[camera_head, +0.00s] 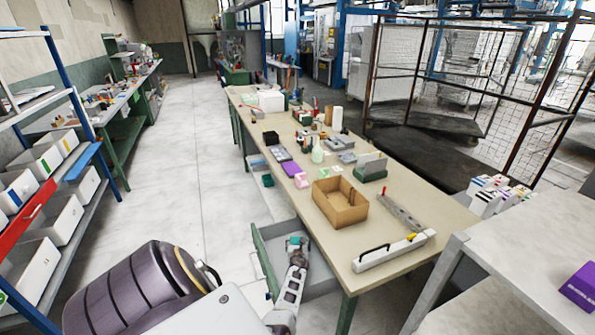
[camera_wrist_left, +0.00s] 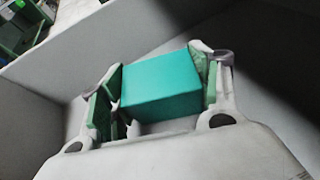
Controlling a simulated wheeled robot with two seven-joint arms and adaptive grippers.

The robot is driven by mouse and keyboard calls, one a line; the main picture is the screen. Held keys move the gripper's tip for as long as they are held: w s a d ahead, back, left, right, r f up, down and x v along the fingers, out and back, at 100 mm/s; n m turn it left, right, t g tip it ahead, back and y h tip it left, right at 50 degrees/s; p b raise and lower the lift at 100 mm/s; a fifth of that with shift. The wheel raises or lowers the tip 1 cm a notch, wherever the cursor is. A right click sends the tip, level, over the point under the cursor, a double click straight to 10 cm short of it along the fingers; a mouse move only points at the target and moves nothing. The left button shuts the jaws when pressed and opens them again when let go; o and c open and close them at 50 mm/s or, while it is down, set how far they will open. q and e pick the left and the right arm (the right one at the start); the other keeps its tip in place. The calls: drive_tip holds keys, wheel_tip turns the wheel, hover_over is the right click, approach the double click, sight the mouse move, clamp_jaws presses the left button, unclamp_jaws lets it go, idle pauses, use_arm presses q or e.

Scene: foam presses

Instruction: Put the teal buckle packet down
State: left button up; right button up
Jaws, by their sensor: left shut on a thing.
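The teal buckle packet (camera_wrist_left: 160,85) is a small box-shaped block between the green-padded fingers of my left gripper (camera_wrist_left: 158,95) in the left wrist view. In the head view, my left gripper (camera_head: 297,245) shows with the teal packet (camera_head: 292,241) at its tip. It is over or inside an open grey drawer (camera_head: 275,231) under the table's near left side. Grey drawer walls surround the gripper in the wrist view. I cannot tell whether the packet touches the drawer floor. My right gripper is not in view.
The long table (camera_head: 305,208) holds an open cardboard box (camera_head: 340,202), a long white bar with a black handle (camera_head: 392,251), a purple packet (camera_head: 290,168) and pink pieces (camera_head: 301,180). A purple box (camera_head: 580,287) lies on the right-hand surface. The floor (camera_head: 190,150) at left is clear.

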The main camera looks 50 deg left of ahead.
use_arm(q)
drive_tip(key=shift+f, duration=0.1)
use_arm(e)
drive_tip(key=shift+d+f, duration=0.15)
use_arm(q)
drive_tip(key=o, duration=1)
drive_tip(key=shift+c, duration=0.2)
drive_tip(key=shift+o, duration=0.7)
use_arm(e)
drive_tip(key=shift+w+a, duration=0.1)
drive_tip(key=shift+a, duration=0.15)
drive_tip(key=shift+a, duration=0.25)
use_arm(q)
drive_tip(key=shift+r, duration=0.2)
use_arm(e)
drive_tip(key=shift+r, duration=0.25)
